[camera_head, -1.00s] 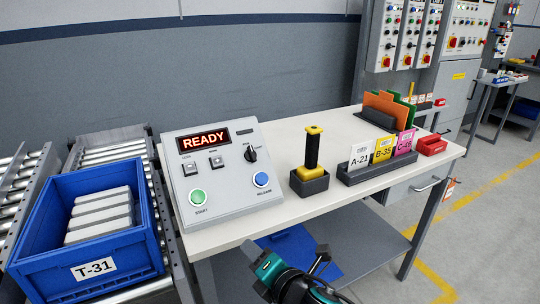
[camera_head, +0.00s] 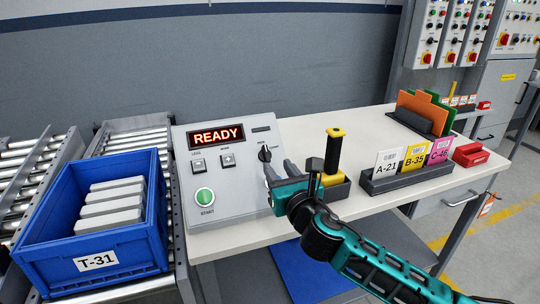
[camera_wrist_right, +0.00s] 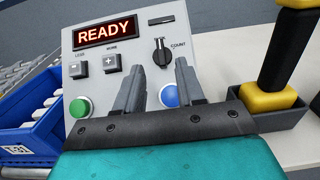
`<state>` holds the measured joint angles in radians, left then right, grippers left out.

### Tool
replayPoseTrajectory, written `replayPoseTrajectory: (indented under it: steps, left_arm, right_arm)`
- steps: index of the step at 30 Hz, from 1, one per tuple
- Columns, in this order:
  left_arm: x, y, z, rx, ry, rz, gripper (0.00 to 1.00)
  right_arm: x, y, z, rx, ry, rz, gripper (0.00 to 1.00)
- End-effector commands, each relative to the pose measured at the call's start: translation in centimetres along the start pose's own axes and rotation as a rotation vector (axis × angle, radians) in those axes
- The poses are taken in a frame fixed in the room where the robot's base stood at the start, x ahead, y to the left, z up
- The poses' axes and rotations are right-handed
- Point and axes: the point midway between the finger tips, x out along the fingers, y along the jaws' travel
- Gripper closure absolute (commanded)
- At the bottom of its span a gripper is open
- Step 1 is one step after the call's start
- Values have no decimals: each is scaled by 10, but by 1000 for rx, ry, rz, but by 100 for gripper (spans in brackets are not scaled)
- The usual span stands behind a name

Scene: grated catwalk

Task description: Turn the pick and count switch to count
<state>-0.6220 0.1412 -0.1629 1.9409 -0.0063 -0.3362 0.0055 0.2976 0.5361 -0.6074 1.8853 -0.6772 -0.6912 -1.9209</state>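The grey control box (camera_head: 228,180) stands on the bench, its display reading READY. The black pick and count switch (camera_head: 264,153) is at its upper right; it also shows in the right wrist view (camera_wrist_right: 161,52), with COUNT printed to its right. The knob's narrow handle stands near upright, tipped slightly left, away from COUNT. My right gripper (camera_head: 278,172) is open and empty, below and in front of the switch. In the wrist view its fingers (camera_wrist_right: 158,76) are apart, the switch beyond the gap, without clear contact. My left gripper is out of view.
A green START button (camera_head: 204,197) and a blue button (camera_wrist_right: 170,96) are on the box; my gripper hides the blue one in the head view. A black-and-yellow handled tool (camera_head: 333,155) stands close right of my gripper. A blue crate (camera_head: 90,245) stands left.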

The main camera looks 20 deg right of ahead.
Motion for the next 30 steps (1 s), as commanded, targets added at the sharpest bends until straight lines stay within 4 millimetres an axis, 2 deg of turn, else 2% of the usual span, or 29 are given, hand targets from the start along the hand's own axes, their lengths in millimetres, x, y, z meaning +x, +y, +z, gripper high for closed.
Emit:
replayPoseTrajectory:
  steps: [1,6,12,25,30]
  left_arm:
    - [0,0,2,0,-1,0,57]
    - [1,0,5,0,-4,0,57]
    - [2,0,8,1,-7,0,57]
    - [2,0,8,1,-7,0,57]
    - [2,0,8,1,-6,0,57]
  right_arm:
    - [11,0,0,1,-2,-1,62]
    - [42,0,0,3,0,-1,62]
    - [63,0,-1,1,0,0,62]
    - [70,0,0,2,1,1,63]
    - [70,0,-1,2,1,1,79]
